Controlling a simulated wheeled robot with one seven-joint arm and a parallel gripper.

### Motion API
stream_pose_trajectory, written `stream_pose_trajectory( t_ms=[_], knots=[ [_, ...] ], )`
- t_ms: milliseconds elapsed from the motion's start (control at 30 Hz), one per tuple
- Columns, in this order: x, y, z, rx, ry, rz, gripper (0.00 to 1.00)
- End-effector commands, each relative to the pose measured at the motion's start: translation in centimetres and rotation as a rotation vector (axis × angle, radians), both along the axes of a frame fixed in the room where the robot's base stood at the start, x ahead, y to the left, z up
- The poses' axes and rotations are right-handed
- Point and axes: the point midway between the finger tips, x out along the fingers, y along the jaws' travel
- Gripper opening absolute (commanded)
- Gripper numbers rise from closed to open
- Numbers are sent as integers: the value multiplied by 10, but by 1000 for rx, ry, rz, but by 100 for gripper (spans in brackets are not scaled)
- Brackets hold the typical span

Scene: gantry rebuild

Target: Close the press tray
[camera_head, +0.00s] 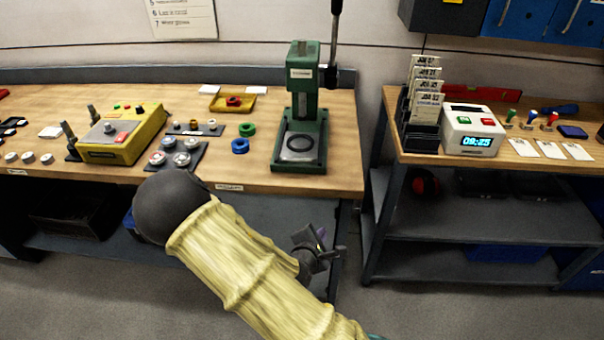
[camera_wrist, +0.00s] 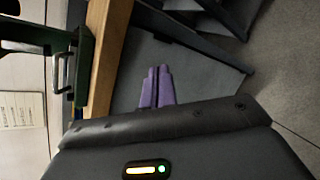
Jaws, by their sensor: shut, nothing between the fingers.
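The green press (camera_head: 304,80) stands at the right end of the workbench. Its tray (camera_head: 285,155) is low at the front and carries a dark ring (camera_head: 308,144) on a pale plate. In the wrist view, the green press part (camera_wrist: 84,55) is at the upper left, with a metal pull handle (camera_wrist: 57,74) beside it. I cannot tell how far out the tray is. My gripper (camera_head: 322,243) is in front of the bench and below its top, apart from the tray. In the wrist view its purple fingers (camera_wrist: 156,84) are together and empty.
The wooden bench edge (camera_wrist: 108,60) lies between my fingers and the press. A yellow control box (camera_head: 120,135) and blue and green rings (camera_head: 240,146) are left of the press. A second table (camera_head: 395,105) stands to the right, across a narrow gap.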

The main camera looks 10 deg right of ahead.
Motion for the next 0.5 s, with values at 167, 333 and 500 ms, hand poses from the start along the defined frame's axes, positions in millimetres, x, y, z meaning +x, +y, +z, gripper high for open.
stream_pose_trajectory(
  t_ms=[167,333,500],
  knots=[
    [16,17,29,-523,-61,242,0],
    [21,46,61,-919,-134,373,0],
    [21,58,74,-1052,-163,405,0]
  ],
)
